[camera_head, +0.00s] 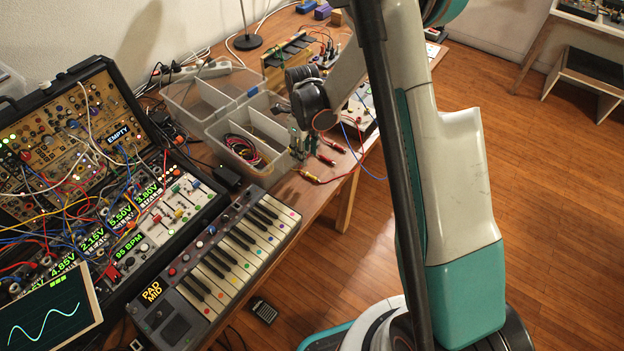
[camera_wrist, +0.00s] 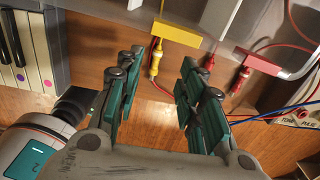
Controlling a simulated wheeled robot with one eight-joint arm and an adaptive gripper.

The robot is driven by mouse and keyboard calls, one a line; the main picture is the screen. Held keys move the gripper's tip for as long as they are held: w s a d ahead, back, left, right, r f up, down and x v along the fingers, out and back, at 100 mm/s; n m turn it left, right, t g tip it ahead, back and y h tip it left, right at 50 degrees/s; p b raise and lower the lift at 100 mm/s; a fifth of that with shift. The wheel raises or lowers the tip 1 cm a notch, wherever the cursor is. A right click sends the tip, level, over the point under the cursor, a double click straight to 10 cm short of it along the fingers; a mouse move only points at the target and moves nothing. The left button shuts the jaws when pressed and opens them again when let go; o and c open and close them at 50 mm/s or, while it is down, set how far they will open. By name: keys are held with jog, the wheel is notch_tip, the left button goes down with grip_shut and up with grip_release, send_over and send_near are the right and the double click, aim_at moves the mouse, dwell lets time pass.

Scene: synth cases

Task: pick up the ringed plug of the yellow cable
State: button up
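In the wrist view a yellow plug (camera_wrist: 155,62) stands out beyond my fingertips, close to the left finger's tip, with a flat yellow bar (camera_wrist: 176,34) just beside it. Banding shows on the plug, but the picture is too small to tell a ring clearly. My gripper (camera_wrist: 162,68) is open, its two green-padded fingers wide apart with nothing between the pads. In the head view my gripper (camera_head: 298,146) is low over the table edge by the plugs, partly hidden by my arm.
A red plug (camera_wrist: 240,76) and red bar (camera_wrist: 257,61) lie right of the yellow ones in the wrist view. A keyboard (camera_head: 240,255) and a clear bin (camera_head: 216,133) flank the spot. Thin cables cross the table edge; open floor lies to the right.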

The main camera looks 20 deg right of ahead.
aim_at(306, 173)
jog(key=f+b, duration=0.1)
jog(key=f, duration=0.1)
jog(key=f+b, duration=0.1)
jog(key=f, duration=0.2)
jog(key=f+b, duration=0.1)
jog(key=f, duration=0.2)
jog(key=shift+s+d+f, duration=0.1)
jog(key=shift+s+f, duration=0.15)
jog(key=shift+r, duration=0.1)
grip_shut()
